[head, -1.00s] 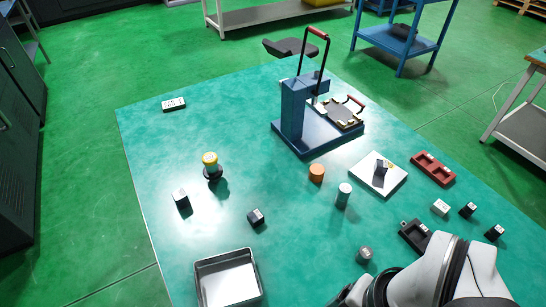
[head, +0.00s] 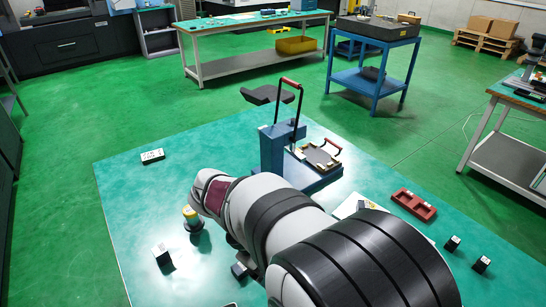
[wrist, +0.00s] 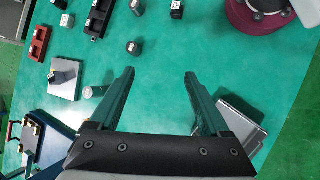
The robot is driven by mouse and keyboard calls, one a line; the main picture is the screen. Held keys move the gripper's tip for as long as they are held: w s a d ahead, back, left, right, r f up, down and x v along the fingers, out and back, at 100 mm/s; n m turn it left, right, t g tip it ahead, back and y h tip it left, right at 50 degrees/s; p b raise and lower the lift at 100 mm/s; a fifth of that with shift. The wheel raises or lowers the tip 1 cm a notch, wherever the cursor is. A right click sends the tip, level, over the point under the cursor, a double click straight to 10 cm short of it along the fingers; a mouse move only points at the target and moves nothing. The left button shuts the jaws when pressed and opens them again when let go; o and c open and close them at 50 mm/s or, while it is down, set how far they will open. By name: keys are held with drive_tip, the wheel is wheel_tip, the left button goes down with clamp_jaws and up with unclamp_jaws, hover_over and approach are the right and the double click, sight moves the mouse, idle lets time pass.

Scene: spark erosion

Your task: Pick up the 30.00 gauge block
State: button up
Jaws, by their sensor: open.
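Several small labelled blocks stand on the green bench; their labels are too small to read, so I cannot tell which is 30.00. In the head view, two dark blocks (head: 452,243) (head: 481,263) stand at right, a white-topped one (head: 161,255) at left, and another dark block (head: 239,271) is partly hidden by my arm. The wrist view shows a pale block (wrist: 67,20) and dark blocks (wrist: 177,9) (wrist: 135,5) near the top edge.
A blue press (head: 285,148) stands at the bench's back. A metal tray (wrist: 238,122) lies beside my right finger.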

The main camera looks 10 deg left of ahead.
drive_tip(key=w+a+f+n+t+h, duration=0.2)
drive_tip(key=w+a+f+n+t, duration=0.15)
drive_tip(key=a+n, duration=0.35)
drive_tip(key=n+t, duration=0.7)
drive_tip(key=n, duration=0.2)
approach(236, 270)
drive_tip(key=shift+n, duration=0.3)
drive_tip(key=x, duration=1)
drive_tip(key=shift+d, duration=0.1)
drive_tip(key=shift+w+d+f, duration=0.1)
drive_tip(key=shift+w, duration=0.15)
clamp_jaws()
